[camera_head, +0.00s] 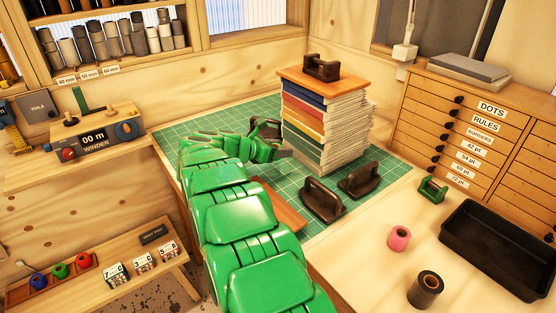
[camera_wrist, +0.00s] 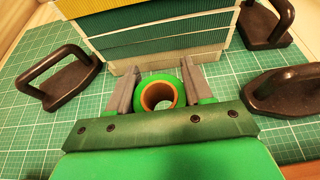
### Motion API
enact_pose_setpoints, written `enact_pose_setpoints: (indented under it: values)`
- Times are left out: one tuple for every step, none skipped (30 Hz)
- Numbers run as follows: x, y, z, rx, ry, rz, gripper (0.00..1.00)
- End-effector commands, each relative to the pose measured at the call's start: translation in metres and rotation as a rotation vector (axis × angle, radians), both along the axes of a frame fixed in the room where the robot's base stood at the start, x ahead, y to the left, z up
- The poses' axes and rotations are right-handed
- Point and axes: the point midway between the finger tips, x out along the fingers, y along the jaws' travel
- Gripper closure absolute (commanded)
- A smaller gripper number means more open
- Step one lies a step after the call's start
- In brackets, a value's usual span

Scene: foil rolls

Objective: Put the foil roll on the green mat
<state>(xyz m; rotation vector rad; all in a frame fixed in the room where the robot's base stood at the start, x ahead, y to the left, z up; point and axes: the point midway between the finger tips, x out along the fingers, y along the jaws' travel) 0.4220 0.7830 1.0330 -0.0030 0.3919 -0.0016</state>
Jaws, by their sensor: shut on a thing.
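A green foil roll (camera_wrist: 146,84) with a brown core sits between the two grey fingers of my gripper (camera_wrist: 159,84) in the wrist view. The gripper is shut on it. The core's open end faces the wrist camera. The green mat (camera_head: 335,222) is a gridded cutting mat on the bench, and it also fills much of the wrist view (camera_wrist: 40,115). My gripper (camera_head: 282,154) is over the mat, in front of the stack of books. In the head view my green arm hides the roll. I cannot tell whether the roll touches the mat.
The book stack (camera_head: 322,125) stands on the mat, topped by a dark handled weight (camera_head: 321,67). More dark weights (camera_head: 322,201) (camera_head: 359,180) stand on the mat. Right of it are a pink roll (camera_head: 392,240), a dark roll (camera_head: 418,293) and a black tray (camera_head: 470,247).

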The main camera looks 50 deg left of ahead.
Motion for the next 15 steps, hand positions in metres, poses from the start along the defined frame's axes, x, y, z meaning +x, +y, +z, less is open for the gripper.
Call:
enact_pose_setpoints:
  values:
    - [0.002, 0.003, -0.005, -0.001, 0.0, -0.001, 0.8]
    - [0.002, 0.004, -0.007, -0.001, 0.0, -0.001, 0.8]
    - [0.004, 0.007, -0.009, 0.001, 0.0, 0.0, 0.8]
    - [0.004, 0.008, -0.01, 0.002, 0.0, -0.001, 0.8]
    - [0.005, 0.01, -0.012, 0.003, 0.0, 0.0, 0.8]
    - [0.007, 0.012, -0.015, 0.004, 0.0, -0.001, 0.8]
    - [0.007, 0.014, -0.018, 0.003, 0.0, 0.0, 0.8]
    - [0.008, 0.015, -0.02, 0.001, 0.0, 0.0, 0.8]
    - [0.009, 0.017, -0.023, 0.0, 0.0, 0.0, 0.8]
    - [0.01, 0.018, -0.025, -0.001, 0.0, 0.0, 0.8]
    - [0.01, 0.019, -0.026, 0.0, 0.0, -0.001, 0.8]
    - [0.011, 0.02, -0.028, 0.0, 0.0, 0.0, 0.8]
    - [0.011, 0.021, -0.028, 0.001, 0.0, 0.0, 0.8]
    - [0.011, 0.021, -0.028, 0.002, 0.0, -0.001, 0.8]
    - [0.012, 0.022, -0.029, 0.002, 0.0, 0.0, 0.8]
